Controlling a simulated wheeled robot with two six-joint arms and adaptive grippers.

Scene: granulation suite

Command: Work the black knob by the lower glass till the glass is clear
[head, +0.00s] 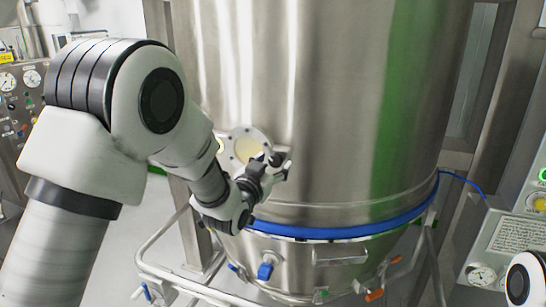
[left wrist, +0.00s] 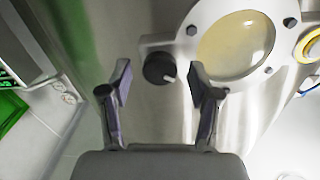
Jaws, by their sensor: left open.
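The lower glass (left wrist: 236,45) is a round window in a pale bolted flange on the steel vessel. It looks yellowish and cloudy, and it also shows in the head view (head: 247,149). The black knob (left wrist: 158,69) with a light pointer mark sits beside the flange in the left wrist view. My left gripper (left wrist: 161,82) is open, its two fingers on either side of the knob in that picture. I cannot tell whether they touch it. In the head view my left gripper (head: 276,166) is in front of the vessel wall and hides the knob area. My right gripper is not in view.
The large steel vessel (head: 330,90) fills the middle, with a blue ring (head: 340,230) around its lower part. A tubular rail (head: 165,237) runs below. Gauge panels stand at the left (head: 15,110) and right (head: 510,235).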

